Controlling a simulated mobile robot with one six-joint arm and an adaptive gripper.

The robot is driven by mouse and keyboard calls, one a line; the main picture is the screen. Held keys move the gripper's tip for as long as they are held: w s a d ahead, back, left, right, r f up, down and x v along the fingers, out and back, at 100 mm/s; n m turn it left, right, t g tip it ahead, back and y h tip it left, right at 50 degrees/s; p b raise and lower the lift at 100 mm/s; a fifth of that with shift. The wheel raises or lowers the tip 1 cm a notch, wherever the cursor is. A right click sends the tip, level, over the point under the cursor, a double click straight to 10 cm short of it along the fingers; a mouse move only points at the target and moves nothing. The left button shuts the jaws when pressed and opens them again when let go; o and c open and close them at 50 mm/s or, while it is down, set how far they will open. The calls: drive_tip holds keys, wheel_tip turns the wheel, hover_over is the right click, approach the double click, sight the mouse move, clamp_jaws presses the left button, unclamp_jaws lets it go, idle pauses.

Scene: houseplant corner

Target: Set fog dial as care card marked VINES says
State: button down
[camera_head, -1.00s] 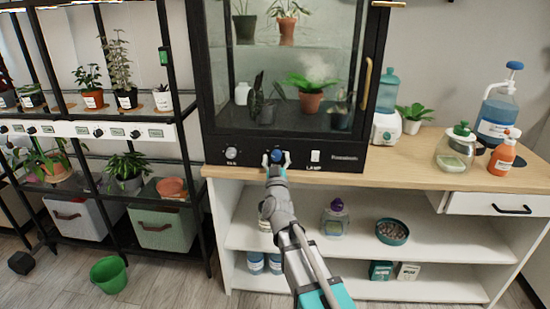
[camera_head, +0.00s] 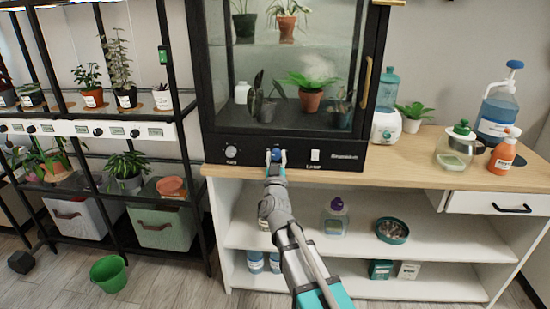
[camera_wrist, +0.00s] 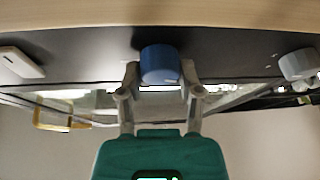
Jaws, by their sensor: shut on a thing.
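The fog dial is a blue knob (camera_wrist: 161,65) on the black front panel (camera_head: 215,147) of the glass plant cabinet. My gripper (camera_head: 276,158) reaches up to it from below in the head view and mostly covers it. In the wrist view my gripper (camera_wrist: 160,82) has one finger on each side of the blue knob, shut on it. The knob's pointer and any scale around it cannot be read. No care card marked VINES can be made out; the small labels on the pots are too small to read.
A grey knob (camera_head: 231,152) is left of the blue one, and a white lamp switch (camera_head: 315,155) is right of it. Mist rises over a plant (camera_head: 309,90) inside the cabinet. The wooden counter edge (camera_head: 400,172) runs just below the panel. Plant shelves (camera_head: 150,190) stand at left.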

drive_tip(key=m+h, duration=0.2)
drive_tip(key=m, duration=0.2)
drive_tip(key=m+h, duration=0.3)
drive_tip(key=m, duration=0.2)
drive_tip(key=shift+w+a, duration=0.1)
drive_tip(key=m+h, duration=0.1)
drive_tip(key=m, duration=0.1)
drive_tip(key=m+g+h+p, duration=0.1)
drive_tip(key=m, duration=0.2)
drive_tip(key=shift+r+m+g, duration=0.1)
drive_tip(key=shift+m+g, duration=0.2)
drive_tip(key=shift+m+g+h+p, duration=0.7)
drive_tip(key=shift+m+h+p, duration=0.1)
drive_tip(key=shift+m, duration=1.1)
drive_tip(key=shift+c, duration=1.3)
unclamp_jaws()
